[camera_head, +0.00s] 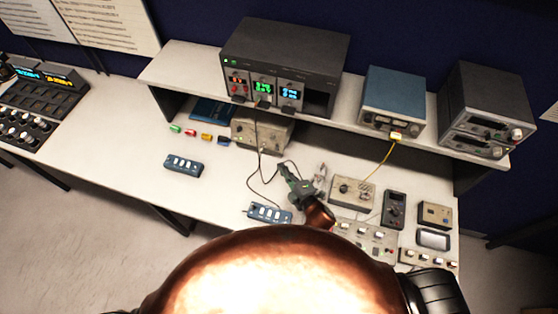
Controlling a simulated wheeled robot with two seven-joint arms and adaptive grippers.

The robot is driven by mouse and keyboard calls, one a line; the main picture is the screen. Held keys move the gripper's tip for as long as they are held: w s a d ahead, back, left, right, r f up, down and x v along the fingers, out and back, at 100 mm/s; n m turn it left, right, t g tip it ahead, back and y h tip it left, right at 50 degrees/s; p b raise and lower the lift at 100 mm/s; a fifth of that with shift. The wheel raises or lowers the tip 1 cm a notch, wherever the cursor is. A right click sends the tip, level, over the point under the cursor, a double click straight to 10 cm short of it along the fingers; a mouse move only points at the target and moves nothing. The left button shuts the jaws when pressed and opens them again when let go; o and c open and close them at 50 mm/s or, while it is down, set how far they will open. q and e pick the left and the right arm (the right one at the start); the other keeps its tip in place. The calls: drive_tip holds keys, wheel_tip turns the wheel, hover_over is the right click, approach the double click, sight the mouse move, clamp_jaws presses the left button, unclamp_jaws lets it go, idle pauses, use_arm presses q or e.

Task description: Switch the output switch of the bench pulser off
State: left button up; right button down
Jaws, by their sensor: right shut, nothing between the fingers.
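No label is readable, so I cannot tell for sure which unit is the bench pulser. A beige box with knobs (352,191) lies on the bench right of my right gripper, with a yellow lead running up from it. A larger beige instrument (262,133) stands under the shelf, left of and behind the gripper. Any output switch is too small to make out. My right gripper (286,170) is shut and empty over the bench, between these two units. My copper-coloured arm hides the front of the bench. My left gripper is not in view.
Blue switch boxes (184,166) (269,213) lie on the bench, with a dark cable near the gripper. A handheld meter (393,209) and small panels lie at right. The shelf (190,66) carries a module rack (284,60) and a blue instrument (393,101). The bench's left part has free room.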

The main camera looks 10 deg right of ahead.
drive_tip(key=v, duration=0.4)
drive_tip(key=shift+s+d+r, duration=0.1)
drive_tip(key=shift+s+d, duration=0.15)
idle(0.3)
